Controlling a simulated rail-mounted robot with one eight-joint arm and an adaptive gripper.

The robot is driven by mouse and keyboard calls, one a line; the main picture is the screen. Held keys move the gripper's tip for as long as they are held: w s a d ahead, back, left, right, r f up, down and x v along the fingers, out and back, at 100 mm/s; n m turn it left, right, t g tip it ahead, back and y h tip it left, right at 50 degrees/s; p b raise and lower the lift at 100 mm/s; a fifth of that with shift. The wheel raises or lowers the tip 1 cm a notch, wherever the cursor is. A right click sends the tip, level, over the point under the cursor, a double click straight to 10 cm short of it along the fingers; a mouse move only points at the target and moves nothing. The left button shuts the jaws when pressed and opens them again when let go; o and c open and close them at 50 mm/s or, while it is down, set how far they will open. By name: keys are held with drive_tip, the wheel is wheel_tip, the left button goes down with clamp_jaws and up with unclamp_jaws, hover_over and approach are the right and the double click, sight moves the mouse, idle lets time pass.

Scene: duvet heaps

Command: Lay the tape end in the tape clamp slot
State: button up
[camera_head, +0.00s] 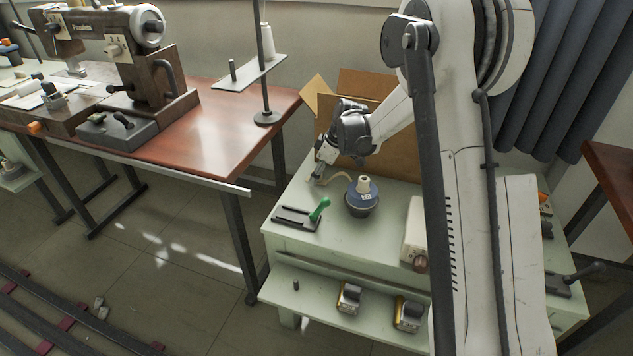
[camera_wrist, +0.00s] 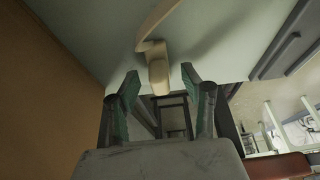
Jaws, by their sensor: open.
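A beige tape strip (camera_head: 336,176) curves from a blue and dark roll holder (camera_head: 362,198) towards my gripper (camera_head: 320,179) on the pale green bench top. In the wrist view the tape end (camera_wrist: 159,76) hangs between the two fingertips of my gripper (camera_wrist: 160,88), with a gap on each side. The jaws are open and hold nothing. The tape clamp, a dark base (camera_head: 293,218) with a green lever (camera_head: 320,209), lies in front of my gripper, apart from it. A dark part at the upper right of the wrist view (camera_wrist: 288,45) appears to be the clamp base. The slot is too small to make out.
A cardboard box (camera_head: 390,142) stands open behind my gripper. A beige device (camera_head: 415,232) stands on the bench right of the roll. A red-brown sewing table (camera_head: 215,125) is to the left, across a gap. A lower shelf (camera_head: 320,305) holds several small items.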

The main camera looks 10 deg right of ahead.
drive_tip(key=shift+f, duration=0.3)
drive_tip(key=shift+r, duration=0.1)
clamp_jaws()
drive_tip(key=shift+r+p, duration=0.3)
drive_tip(key=shift+r, duration=0.2)
drive_tip(key=r, duration=0.1)
drive_tip(key=r+p, duration=0.1)
drive_tip(key=r, duration=0.1)
drive_tip(key=shift+a+r, duration=0.25)
drive_tip(key=shift+r, duration=0.1)
drive_tip(key=s+a+r+p, duration=0.35)
drive_tip(key=a+r, duration=0.25)
drive_tip(key=a, duration=0.4)
drive_tip(key=s+f, duration=0.1)
drive_tip(key=s, duration=0.9)
drive_tip(key=shift+f, duration=0.4)
